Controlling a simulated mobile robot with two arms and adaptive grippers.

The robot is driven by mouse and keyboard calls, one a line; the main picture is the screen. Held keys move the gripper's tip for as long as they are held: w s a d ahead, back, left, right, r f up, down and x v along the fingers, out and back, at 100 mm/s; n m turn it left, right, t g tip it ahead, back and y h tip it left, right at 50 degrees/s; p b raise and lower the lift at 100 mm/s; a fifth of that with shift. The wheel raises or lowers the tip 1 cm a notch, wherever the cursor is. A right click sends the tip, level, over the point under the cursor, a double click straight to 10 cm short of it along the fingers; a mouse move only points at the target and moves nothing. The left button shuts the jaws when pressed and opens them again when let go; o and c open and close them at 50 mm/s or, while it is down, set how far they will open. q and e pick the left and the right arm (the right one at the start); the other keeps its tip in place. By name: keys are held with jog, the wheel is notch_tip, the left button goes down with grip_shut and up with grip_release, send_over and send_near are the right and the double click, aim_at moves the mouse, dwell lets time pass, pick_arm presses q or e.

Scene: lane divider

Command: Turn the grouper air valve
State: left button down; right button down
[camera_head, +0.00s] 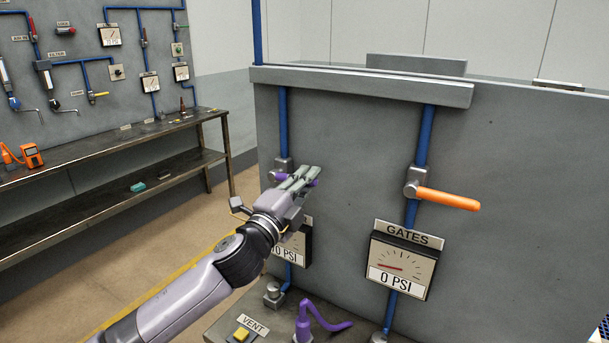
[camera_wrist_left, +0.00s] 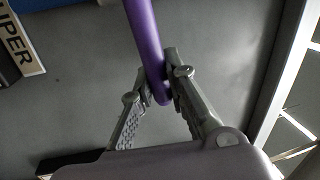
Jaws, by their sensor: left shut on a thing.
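The grouper air valve (camera_head: 283,165) sits on the left blue pipe of the grey panel. Its purple handle (camera_head: 314,182) points to the right, roughly level, and is mostly covered by my left gripper (camera_head: 304,176). In the left wrist view the purple handle (camera_wrist_left: 145,40) runs down between the two fingers of my left gripper (camera_wrist_left: 157,78), which is shut on it near its end. A sign (camera_wrist_left: 20,45) there shows only the letters "UPER". The gauge (camera_head: 292,250) below the valve is partly hidden by my gripper. My right gripper is not in view.
To the right are the orange valve handle (camera_head: 448,199) and the GATES gauge (camera_head: 402,264) reading 0 PSI. Below stand a purple hooked fitting (camera_head: 305,322) and a yellow VENT button (camera_head: 241,334). A workbench (camera_head: 100,155) stands at the left wall, with open floor between.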

pick_arm(q)
jog(key=shift+f+m, duration=0.65)
jog(key=shift+m, duration=0.35)
jog(key=c, duration=1.5)
grip_release()
jog(key=shift+c, duration=0.2)
jog(key=shift+s, duration=0.1)
jog(key=v, duration=1.1)
jog(key=shift+s+a, duration=0.25)
jog(key=shift+a, duration=0.1)
jog(key=shift+f, duration=0.25)
